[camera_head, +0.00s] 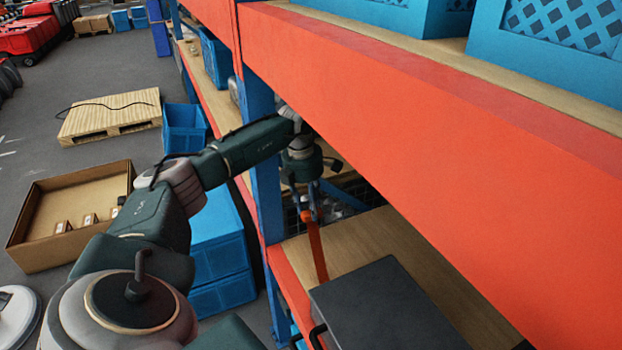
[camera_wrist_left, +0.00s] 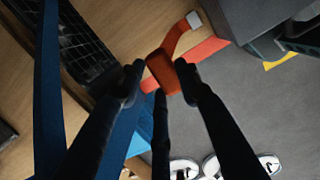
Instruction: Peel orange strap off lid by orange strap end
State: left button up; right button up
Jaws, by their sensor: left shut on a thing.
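My left gripper (camera_head: 309,216) is over the wooden shelf, behind the dark grey box with its flat lid (camera_head: 385,305). It is shut on the orange strap (camera_head: 317,252), which runs down from the fingers toward the back left corner of the box. In the left wrist view the strap (camera_wrist_left: 164,70) sits between the two dark fingertips (camera_wrist_left: 160,80) and bends up to a grey end piece (camera_wrist_left: 194,20). Part of the box (camera_wrist_left: 252,18) shows at the top right there. I cannot tell whether the strap touches the lid. My right gripper is not in view.
The orange shelf beam (camera_head: 450,150) runs close above and right of my left arm. A blue rack post (camera_head: 265,170) stands beside the forearm. Blue crates (camera_head: 220,260), an open cardboard box (camera_head: 70,200) and a pallet (camera_head: 110,115) are on the floor to the left.

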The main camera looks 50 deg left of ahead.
pick_arm(q)
jog(key=shift+w+d, duration=0.3)
jog(key=shift+w, duration=0.1)
jog(key=shift+w+a+b, duration=0.3)
jog(key=shift+w+a, duration=0.3)
jog(key=shift+a, duration=0.05)
jog(key=shift+s+a+f+b, duration=0.1)
jog(key=shift+f+b, duration=4.25)
jog(key=shift+f, duration=1.8)
jog(key=shift+s+a+f+b, duration=0.1)
jog(key=shift+f+b, duration=4.2)
jog(key=shift+f, duration=1.8)
